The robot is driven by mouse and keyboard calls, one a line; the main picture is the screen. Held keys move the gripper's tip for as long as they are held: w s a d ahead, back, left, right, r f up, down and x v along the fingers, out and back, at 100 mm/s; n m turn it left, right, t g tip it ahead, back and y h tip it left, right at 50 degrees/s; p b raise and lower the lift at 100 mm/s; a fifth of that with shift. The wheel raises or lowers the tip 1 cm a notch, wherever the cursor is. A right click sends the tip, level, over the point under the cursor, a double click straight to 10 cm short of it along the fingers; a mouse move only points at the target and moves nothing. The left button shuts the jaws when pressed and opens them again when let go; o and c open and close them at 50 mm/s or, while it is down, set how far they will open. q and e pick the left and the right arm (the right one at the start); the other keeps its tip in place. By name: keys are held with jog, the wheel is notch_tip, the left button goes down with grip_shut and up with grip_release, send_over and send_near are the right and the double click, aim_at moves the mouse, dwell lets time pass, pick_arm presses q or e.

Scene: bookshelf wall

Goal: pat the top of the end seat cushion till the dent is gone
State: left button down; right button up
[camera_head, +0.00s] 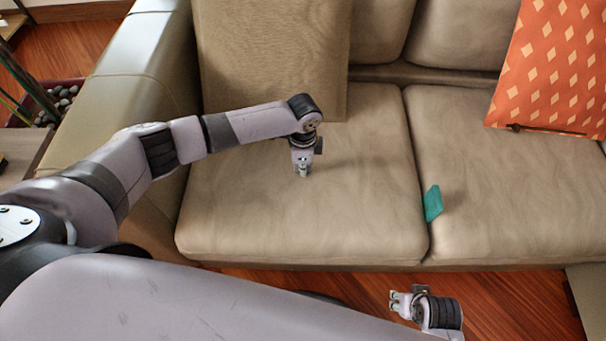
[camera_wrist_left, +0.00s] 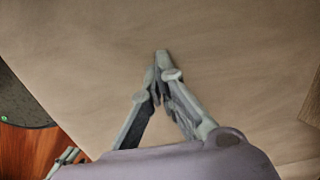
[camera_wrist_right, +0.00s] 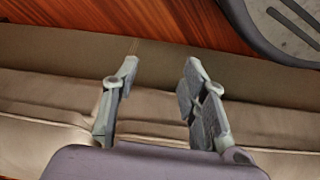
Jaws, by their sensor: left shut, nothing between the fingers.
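The end seat cushion (camera_head: 260,225) is the tan seat at the left of the sofa, beside the armrest. Its top shows faint creases; I cannot make out a clear dent. My left gripper (camera_head: 302,172) points down over the middle of this cushion, shut and empty. Its tips are at or just above the fabric; I cannot tell if they touch. The left wrist view shows the closed fingertips (camera_wrist_left: 163,62) against the cushion (camera_wrist_left: 235,60). My right gripper (camera_head: 393,302) is in front of the sofa, above the floor; the right wrist view shows its fingers (camera_wrist_right: 160,70) apart and empty.
A large tan back pillow (camera_head: 270,60) stands behind the cushion, with the armrest (camera_head: 145,75) at left. A teal item (camera_head: 433,203) sits by the seam with the neighbouring seat (camera_head: 500,200). An orange patterned pillow (camera_head: 550,70) leans at right. Wooden floor (camera_head: 510,300) lies in front.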

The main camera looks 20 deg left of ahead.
pick_arm(q)
jog(key=shift+f+b, duration=0.3)
jog(key=shift+f, duration=0.5)
notch_tip(320, 180, up, 2)
jog(key=p, duration=0.2)
jog(key=shift+r+p, duration=0.15)
jog(key=shift+p, duration=0.15)
notch_tip(320, 180, up, 2)
jog(key=shift+r+p, duration=0.1)
jog(key=shift+p, duration=1.1)
pick_arm(e)
jog(key=s+d+f+g, duration=0.1)
jog(key=s+f, duration=0.6)
jog(key=f, duration=0.4)
jog(key=shift+s+f, duration=0.25)
jog(key=shift+f, duration=0.15)
jog(key=shift+w+a+r, duration=0.1)
jog(key=shift+w+r, duration=0.05)
jog(key=shift+w, duration=0.05)
